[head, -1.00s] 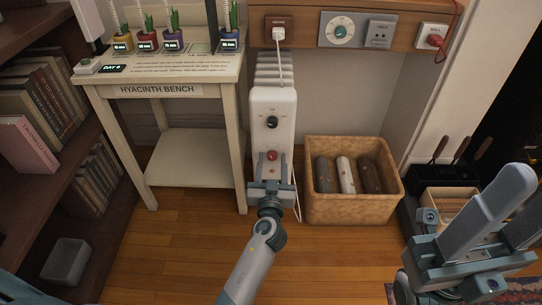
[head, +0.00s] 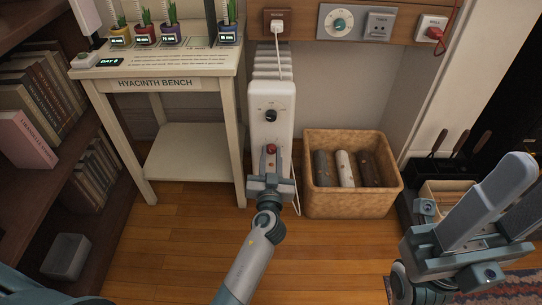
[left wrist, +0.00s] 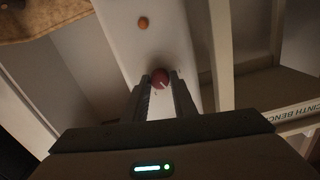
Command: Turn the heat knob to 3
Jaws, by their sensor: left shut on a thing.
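A white upright heater (head: 286,100) stands under the wall board. On its front is a black knob (head: 271,116) with small marks around it, too small to read. Below it is a red knob (head: 271,149). My left gripper (head: 270,151) is at the heater's front, its fingers shut on the red knob. In the left wrist view the red knob (left wrist: 160,77) sits between the two fingertips, and a small orange spot (left wrist: 143,22) shows on the heater beyond. My right gripper (head: 514,185) is at the right, fingers apart and empty, away from the heater.
The Hyacinth Bench (head: 160,84) stands close left of the heater. A wicker basket (head: 350,204) with logs is close right. A round wall dial (head: 339,22) and sockets are above. A white cord runs along the heater. The floor in front is clear.

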